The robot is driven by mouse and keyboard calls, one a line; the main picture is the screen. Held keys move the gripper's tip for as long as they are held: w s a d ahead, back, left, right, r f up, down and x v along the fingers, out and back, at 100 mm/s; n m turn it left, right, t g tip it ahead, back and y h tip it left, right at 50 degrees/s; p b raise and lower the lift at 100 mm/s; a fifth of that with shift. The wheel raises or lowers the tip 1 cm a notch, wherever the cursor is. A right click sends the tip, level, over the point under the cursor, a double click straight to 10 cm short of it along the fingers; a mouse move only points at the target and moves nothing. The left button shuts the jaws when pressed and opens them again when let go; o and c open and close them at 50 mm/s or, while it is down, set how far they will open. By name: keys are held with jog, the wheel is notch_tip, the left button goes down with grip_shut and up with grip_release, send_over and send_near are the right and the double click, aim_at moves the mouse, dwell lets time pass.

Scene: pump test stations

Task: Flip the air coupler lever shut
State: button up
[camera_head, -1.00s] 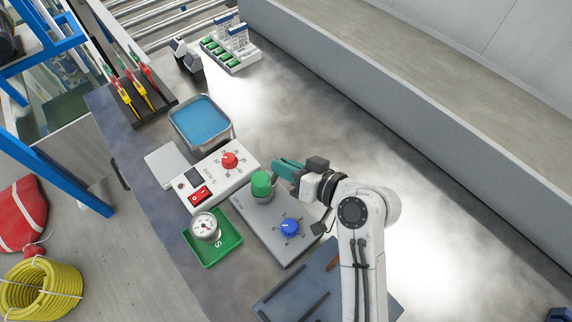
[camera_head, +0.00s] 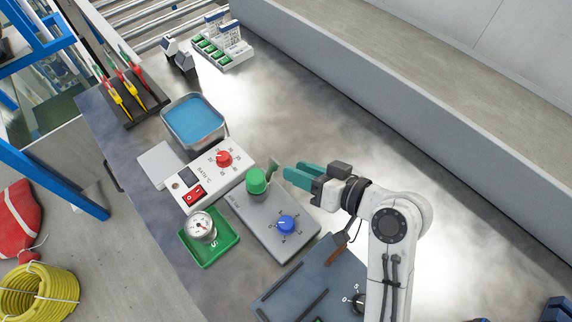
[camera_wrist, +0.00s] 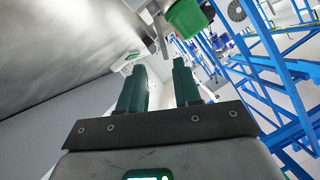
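The air coupler has a green cylinder (camera_head: 257,181) on the grey air box (camera_head: 262,216). A small grey lever (camera_head: 274,168) stands up at its right side, tilted. My gripper (camera_head: 291,176) is to the right of the lever, its teal fingers pointing left towards it, with a small gap to it. In the wrist view the two fingers (camera_wrist: 160,75) are apart with nothing between them. The green cylinder also shows at the top of the wrist view (camera_wrist: 187,18); I cannot clearly make out the lever there.
A blue knob (camera_head: 286,224) is on the air box. The white bath controller (camera_head: 213,176) with a red knob lies beside it. A gauge (camera_head: 201,226) sits in a green tray (camera_head: 218,247). A blue-filled basin (camera_head: 194,120) stands behind. The bench right of my gripper is clear.

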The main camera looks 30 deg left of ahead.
jog(key=v, duration=0.5)
jog(key=shift+r, duration=0.1)
dwell(0.4)
